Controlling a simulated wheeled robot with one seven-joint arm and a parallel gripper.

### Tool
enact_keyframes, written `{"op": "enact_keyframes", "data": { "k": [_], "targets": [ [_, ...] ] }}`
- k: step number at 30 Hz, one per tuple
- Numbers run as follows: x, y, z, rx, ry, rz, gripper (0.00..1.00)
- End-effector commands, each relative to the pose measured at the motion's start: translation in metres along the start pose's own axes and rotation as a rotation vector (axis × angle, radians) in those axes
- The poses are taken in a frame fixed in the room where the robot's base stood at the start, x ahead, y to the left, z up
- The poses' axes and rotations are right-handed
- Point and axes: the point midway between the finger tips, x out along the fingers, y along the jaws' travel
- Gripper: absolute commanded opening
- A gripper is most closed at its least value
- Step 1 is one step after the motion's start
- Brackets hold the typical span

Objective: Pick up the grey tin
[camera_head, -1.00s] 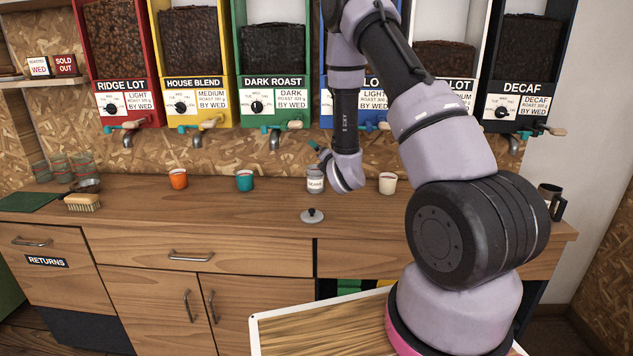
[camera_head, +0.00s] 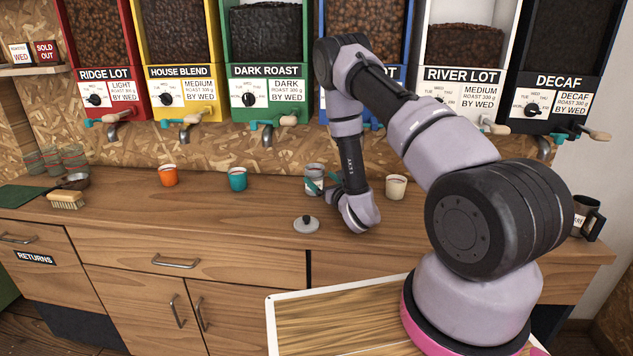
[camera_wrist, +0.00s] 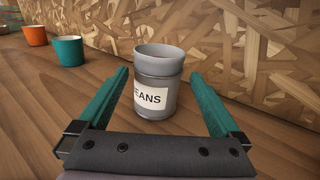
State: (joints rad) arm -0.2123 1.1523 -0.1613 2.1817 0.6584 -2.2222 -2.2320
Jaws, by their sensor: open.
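The grey tin (camera_wrist: 157,83) stands upright on the wooden counter in the wrist view, with a white label reading "EANS" in part and an open top. My gripper (camera_wrist: 161,85) is open, with its two teal fingers on either side of the tin and apart from it. In the head view the tin (camera_head: 314,174) is on the counter, partly hidden by a teal finger of my gripper (camera_head: 321,185). A grey lid with a dark knob (camera_head: 306,224) lies on the counter in front of the tin.
A teal cup (camera_head: 237,179) and an orange cup (camera_head: 168,175) stand to the left, a cream cup (camera_head: 396,187) to the right. The chipboard wall (camera_wrist: 235,40) is close behind the tin. Bean dispensers with spouts (camera_head: 267,138) hang above. A dark mug (camera_head: 587,216) stands far right.

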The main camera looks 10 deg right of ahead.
Motion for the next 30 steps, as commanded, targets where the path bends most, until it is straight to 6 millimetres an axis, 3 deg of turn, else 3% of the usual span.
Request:
{"op": "enact_keyframes", "data": {
  "k": [18,26,27,30],
  "targets": [
    [0.073,0.003,0.002,0.001,-0.001,-0.001,1.0],
    [0.077,0.003,0.002,0.002,0.001,-0.001,1.0],
    [0.077,0.003,0.002,0.002,0.001,-0.001,0.96],
    [0.077,0.003,0.002,0.002,0.001,-0.002,0.58]
  ]
}}
